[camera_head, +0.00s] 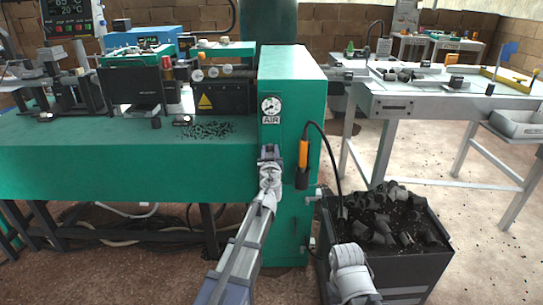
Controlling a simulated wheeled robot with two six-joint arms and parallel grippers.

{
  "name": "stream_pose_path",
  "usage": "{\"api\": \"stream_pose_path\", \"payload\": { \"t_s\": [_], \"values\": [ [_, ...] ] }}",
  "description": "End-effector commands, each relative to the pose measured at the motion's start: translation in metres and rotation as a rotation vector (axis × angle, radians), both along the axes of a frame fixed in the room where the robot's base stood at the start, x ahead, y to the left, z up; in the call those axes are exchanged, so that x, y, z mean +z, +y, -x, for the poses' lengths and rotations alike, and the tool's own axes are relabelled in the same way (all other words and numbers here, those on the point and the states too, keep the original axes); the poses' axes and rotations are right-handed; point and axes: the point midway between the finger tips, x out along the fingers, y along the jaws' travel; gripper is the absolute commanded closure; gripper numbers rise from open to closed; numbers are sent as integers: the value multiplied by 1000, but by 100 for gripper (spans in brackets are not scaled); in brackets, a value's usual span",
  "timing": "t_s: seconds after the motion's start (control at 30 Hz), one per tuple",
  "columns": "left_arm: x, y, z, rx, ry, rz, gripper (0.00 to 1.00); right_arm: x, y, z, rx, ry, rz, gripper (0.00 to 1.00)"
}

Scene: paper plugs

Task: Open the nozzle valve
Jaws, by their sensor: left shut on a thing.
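The green machine cabinet (292,95) carries a round gauge (271,106) with an AIR label (271,119) on its front. My left gripper (269,152) is just below this label, against the cabinet front. Its jaws are shut on a small part there, which I take to be the nozzle valve; the gripper hides it, so its turn position cannot be told. An orange-handled air nozzle (303,155) with a black hose hangs on the cabinet just right of the gripper. Part of my right arm shows at the bottom; its gripper does not show.
A dark bin (400,268) full of black plugs stands on the floor right of the cabinet. The green machine table (120,165) spans the left, with black bits (208,130) scattered on it. A white worktable (450,103) stands at the right.

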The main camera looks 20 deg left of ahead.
Motion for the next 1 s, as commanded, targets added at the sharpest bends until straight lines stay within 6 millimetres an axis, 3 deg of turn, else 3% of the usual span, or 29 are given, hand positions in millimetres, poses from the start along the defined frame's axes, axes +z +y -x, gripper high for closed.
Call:
{"api": "stream_pose_path", "payload": {
  "t_s": [0.2,0.53,0.8,1.0],
  "values": [
    [-2,11,4,0,-47,163,92,-2,0,0,0,0,0,50],
    [-2,12,4,0,-55,192,92,-2,0,0,0,0,0,50],
    [-9,25,8,1,-115,400,92,-9,0,0,0,0,0,50],
    [-9,27,8,-1,-128,446,92,-9,0,0,0,0,0,50]
  ]
}}
